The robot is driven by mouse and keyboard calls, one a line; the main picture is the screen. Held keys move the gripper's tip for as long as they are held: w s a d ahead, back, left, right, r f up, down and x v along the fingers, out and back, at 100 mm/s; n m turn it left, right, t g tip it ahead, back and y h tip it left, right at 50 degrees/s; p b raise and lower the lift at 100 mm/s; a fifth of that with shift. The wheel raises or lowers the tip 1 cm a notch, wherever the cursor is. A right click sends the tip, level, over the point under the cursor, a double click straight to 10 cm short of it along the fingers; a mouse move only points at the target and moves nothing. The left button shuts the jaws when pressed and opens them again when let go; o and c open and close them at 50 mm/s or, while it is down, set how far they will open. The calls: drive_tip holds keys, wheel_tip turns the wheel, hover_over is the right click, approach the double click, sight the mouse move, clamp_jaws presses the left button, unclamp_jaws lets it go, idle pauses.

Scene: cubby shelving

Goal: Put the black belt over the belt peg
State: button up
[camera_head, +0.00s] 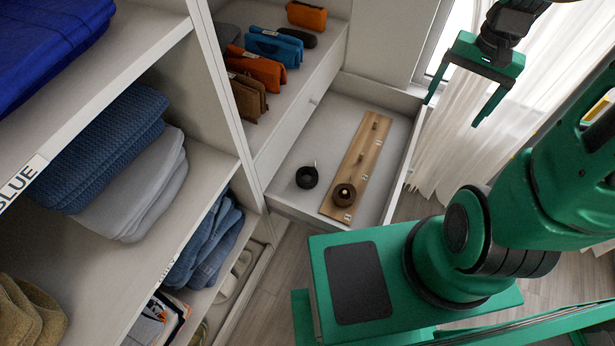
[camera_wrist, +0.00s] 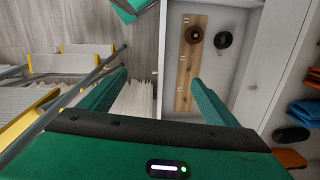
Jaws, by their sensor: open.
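A coiled black belt (camera_head: 307,177) lies in the open white drawer (camera_head: 290,206), left of a wooden peg board (camera_head: 332,199). The board lies flat in the drawer and carries several small pegs. A coiled brown belt (camera_head: 344,194) sits at the board's near end, around a peg. In the wrist view the black belt (camera_wrist: 223,40) is beside the brown belt (camera_wrist: 194,36) and apart from the board. My gripper (camera_head: 452,107) is open and empty, up at the right, above and beyond the drawer. Its two fingers also show in the wrist view (camera_wrist: 158,90).
Shelves at left hold folded blue and grey sweaters (camera_head: 115,140) and jeans (camera_head: 205,240). Orange, blue and brown pouches (camera_head: 257,70) stand on the shelf beside the drawer. A white curtain (camera_head: 450,150) hangs at right. The drawer's walls surround the board and belts.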

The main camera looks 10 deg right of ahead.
drive_tip(key=w+a+f+m+y, duration=0.2)
drive_tip(key=w+a+f, duration=0.2)
drive_tip(key=w+f, duration=0.5)
drive_tip(key=m+t+y, duration=0.1)
drive_tip(key=m+y, duration=0.5)
drive_tip(key=m, duration=0.4)
approach(307, 175)
drive_tip(key=x, duration=0.5)
drive_tip(key=s+a+r+x, duration=0.1)
drive_tip(key=x, duration=0.2)
drive_tip(key=shift+a+f, duration=0.25)
drive_tip(key=shift+a, duration=0.1)
drive_tip(key=shift+c, duration=0.4)
drive_tip(key=c, duration=1.2)
drive_tip(key=shift+o, duration=0.2)
drive_tip(key=shift+r, duration=0.1)
